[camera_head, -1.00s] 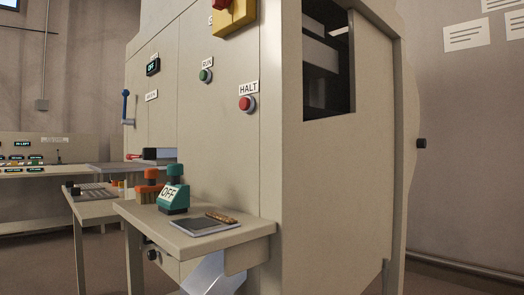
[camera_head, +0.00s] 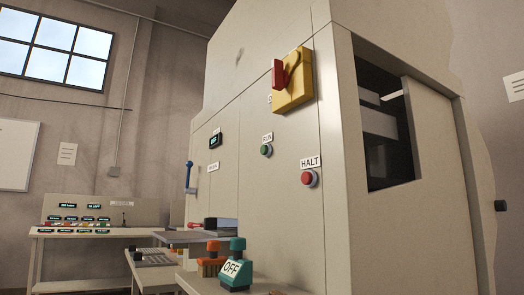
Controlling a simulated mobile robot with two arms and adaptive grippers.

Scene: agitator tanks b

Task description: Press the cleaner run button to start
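The green run button (camera_head: 266,150) sits on the front face of the large beige cabinet (camera_head: 285,190), under a small "RUN" label (camera_head: 267,137). The red halt button (camera_head: 309,178) is lower and to its right, under a "HALT" label (camera_head: 311,162). A yellow box with a red rotary handle (camera_head: 292,80) is mounted above them. A small dark display (camera_head: 216,141) and a blue lever (camera_head: 189,176) are further left on the same face. Neither of my grippers shows in the head view.
A low shelf in front of the cabinet holds a teal device marked "OFF" (camera_head: 235,266) and an orange one (camera_head: 211,262). A control desk (camera_head: 95,233) with several coloured buttons stands at the back left. The cabinet's right side has a dark opening (camera_head: 385,130).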

